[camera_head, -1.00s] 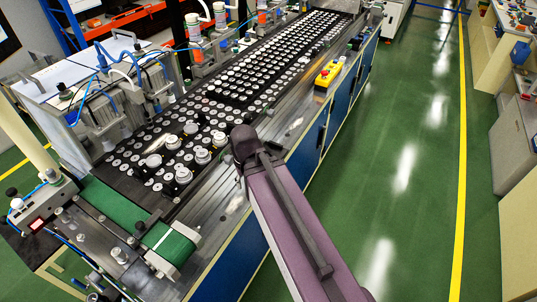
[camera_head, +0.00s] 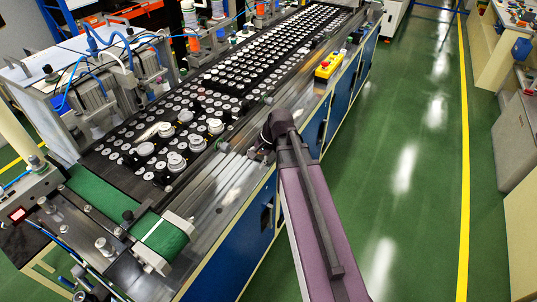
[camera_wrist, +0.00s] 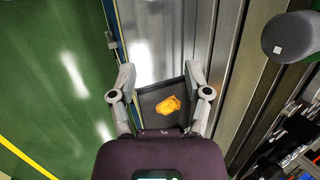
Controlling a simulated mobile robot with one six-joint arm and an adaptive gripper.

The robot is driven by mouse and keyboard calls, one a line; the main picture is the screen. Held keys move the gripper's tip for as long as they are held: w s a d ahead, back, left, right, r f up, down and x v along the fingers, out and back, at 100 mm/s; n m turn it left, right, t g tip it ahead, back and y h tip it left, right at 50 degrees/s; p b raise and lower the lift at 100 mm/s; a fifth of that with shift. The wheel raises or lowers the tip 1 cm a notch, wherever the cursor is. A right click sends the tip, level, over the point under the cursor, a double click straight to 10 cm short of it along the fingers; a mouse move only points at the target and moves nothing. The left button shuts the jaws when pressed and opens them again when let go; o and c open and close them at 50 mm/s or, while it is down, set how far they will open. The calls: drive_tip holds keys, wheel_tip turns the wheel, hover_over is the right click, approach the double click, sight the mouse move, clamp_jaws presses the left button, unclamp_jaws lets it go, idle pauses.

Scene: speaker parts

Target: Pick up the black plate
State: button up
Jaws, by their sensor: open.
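In the wrist view a dark, flat, roughly square plate (camera_wrist: 150,100) lies between the two fingers of my gripper (camera_wrist: 160,73), with an orange-yellow lump (camera_wrist: 167,105) on it. The fingers are spread, one on each side of the plate. I cannot tell whether they touch it or how far below them it lies. In the head view my arm reaches to the near edge of the conveyor line, and its dark wrist hides most of the gripper. The plate cannot be made out there.
The conveyor (camera_head: 75,188) carries black trays with many round white parts. A yellow box with a red button (camera_head: 328,66) stands on its near rail. A grey round part (camera_wrist: 290,37) shows at the wrist view's upper right.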

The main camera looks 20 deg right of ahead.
drive_tip(key=w+d+f+m+t+y+b, duration=0.1)
drive_tip(key=w+d+m+t+b, duration=0.1)
drive_tip(key=d+m, duration=0.4)
drive_tip(key=w+d+f+m+t+y+b, duration=0.1)
drive_tip(key=w+d+m+t+b, duration=0.2)
drive_tip(key=d+m+b, duration=0.3)
drive_tip(key=w+d+f+m+t+y+b, duration=0.1)
drive_tip(key=d+m, duration=0.5)
drive_tip(key=d, duration=0.6)
drive_tip(key=w+t+b, duration=0.1)
drive_tip(key=t+b, duration=0.1)
drive_tip(key=b, duration=0.1)
drive_tip(key=shift+w+f+t+y, duration=0.3)
drive_tip(key=shift+w+f+y, duration=0.05)
drive_tip(key=shift+w+y, duration=0.05)
drive_tip(key=shift+b+x, duration=1.7)
drive_tip(key=shift+x, duration=2.6)
drive_tip(key=shift+f, duration=0.1)
